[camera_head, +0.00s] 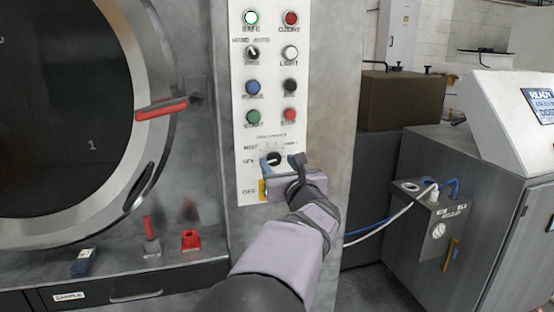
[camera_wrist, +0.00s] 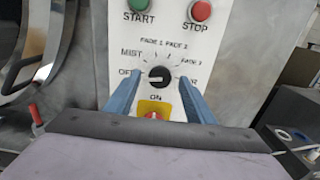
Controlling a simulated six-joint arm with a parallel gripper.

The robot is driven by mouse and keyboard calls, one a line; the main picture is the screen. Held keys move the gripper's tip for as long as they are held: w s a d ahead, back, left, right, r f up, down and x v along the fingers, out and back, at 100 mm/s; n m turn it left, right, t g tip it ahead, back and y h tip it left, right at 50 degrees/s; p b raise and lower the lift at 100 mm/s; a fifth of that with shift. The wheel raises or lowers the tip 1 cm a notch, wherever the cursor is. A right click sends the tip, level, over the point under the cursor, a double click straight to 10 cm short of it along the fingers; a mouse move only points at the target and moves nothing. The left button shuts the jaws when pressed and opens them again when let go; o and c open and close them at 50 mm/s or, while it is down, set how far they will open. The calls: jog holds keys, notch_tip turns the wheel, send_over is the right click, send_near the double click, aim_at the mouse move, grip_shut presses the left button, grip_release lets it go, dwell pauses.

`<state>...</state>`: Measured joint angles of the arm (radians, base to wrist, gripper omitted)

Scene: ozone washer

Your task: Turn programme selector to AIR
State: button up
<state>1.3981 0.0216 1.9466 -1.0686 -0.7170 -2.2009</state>
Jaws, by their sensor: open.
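The programme selector (camera_wrist: 159,76) is a round black knob on the white control panel; it also shows in the head view (camera_head: 274,158). Its white pointer mark appears to point left, towards the label that reads like OFF. Around it I read MIST, FADE 1, FADE 2 and FADE 3; I cannot make out an AIR label. My gripper (camera_wrist: 160,82) is open, with one blue finger on each side of the knob. A gap shows between each finger and the knob in the wrist view. In the head view my gripper (camera_head: 281,164) partly covers the lower panel.
Just below the knob is a yellow plate with a red switch (camera_wrist: 153,114). Above are the green START button (camera_wrist: 139,5) and red STOP button (camera_wrist: 200,10). The round door (camera_head: 150,60) with a red handle (camera_head: 162,109) is left. A grey cabinet (camera_head: 480,220) stands right.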

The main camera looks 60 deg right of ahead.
jog(key=shift+x, duration=0.9)
jog(key=c, duration=1)
